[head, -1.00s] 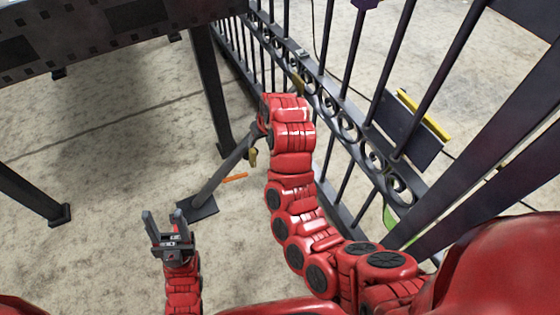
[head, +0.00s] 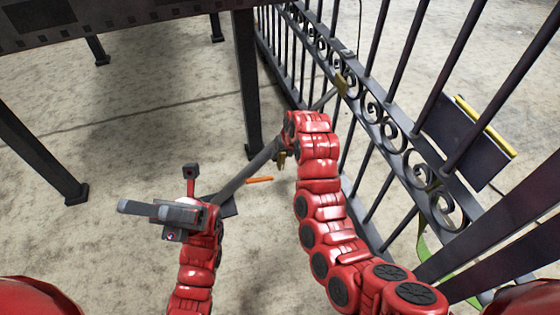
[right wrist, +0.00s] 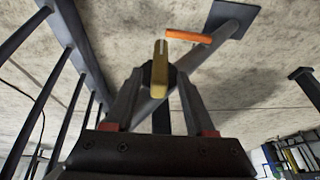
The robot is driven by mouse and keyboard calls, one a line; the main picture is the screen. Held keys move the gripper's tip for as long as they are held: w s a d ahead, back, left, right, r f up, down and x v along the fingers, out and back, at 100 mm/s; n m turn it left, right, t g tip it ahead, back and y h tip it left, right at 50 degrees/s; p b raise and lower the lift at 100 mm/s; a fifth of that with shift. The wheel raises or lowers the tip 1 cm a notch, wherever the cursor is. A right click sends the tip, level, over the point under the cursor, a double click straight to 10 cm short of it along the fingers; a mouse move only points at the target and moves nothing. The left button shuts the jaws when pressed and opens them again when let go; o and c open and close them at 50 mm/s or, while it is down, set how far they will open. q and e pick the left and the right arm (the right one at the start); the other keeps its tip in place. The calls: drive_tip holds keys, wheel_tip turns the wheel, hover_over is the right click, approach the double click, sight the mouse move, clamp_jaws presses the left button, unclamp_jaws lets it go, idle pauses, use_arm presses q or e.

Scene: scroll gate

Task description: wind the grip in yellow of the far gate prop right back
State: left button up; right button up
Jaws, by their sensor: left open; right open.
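The gate prop is a dark slanted bar (head: 241,175) running from the gate down to a foot plate on the floor. In the right wrist view the yellow grip (right wrist: 160,66) stands between the fingertips of my right gripper (right wrist: 160,82). The fingers are open, with a gap on each side; I cannot tell whether either touches it. In the head view the right fingers are mostly hidden by the red wrist. My left gripper (head: 142,211) is open and empty, left of the prop, pointing left.
An orange bar (head: 259,180) shows near the prop; I cannot tell whether it is attached. The dark gate (head: 375,120) with scrolls runs along the right. A dark table-like structure (head: 110,15) with legs stands at the upper left. The floor (head: 110,135) between is open.

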sight(280, 159)
drive_tip(key=b+x, duration=0.1)
drive_tip(key=x, duration=0.1)
drive_tip(key=shift+w+f, duration=0.1)
drive_tip(key=shift+f, duration=0.3)
drive_tip(key=shift+b+x, duration=0.55)
drive_tip(key=shift+x, duration=0.3)
drive_tip(key=shift+w+a+f, duration=0.15)
drive_tip(key=shift+f, duration=0.05)
use_arm(q)
drive_tip(key=s+a+r+m+t+y, duration=0.2)
drive_tip(key=s+a+m+t+y, duration=0.4)
drive_tip(key=s+m+t+y, duration=0.3)
drive_tip(key=shift+s+a+r+t+y, duration=0.3)
drive_tip(key=shift+a+r+t+y, duration=0.15)
drive_tip(key=shift+y, duration=0.75)
use_arm(e)
clamp_jaws()
use_arm(q)
drive_tip(key=shift+d, duration=0.1)
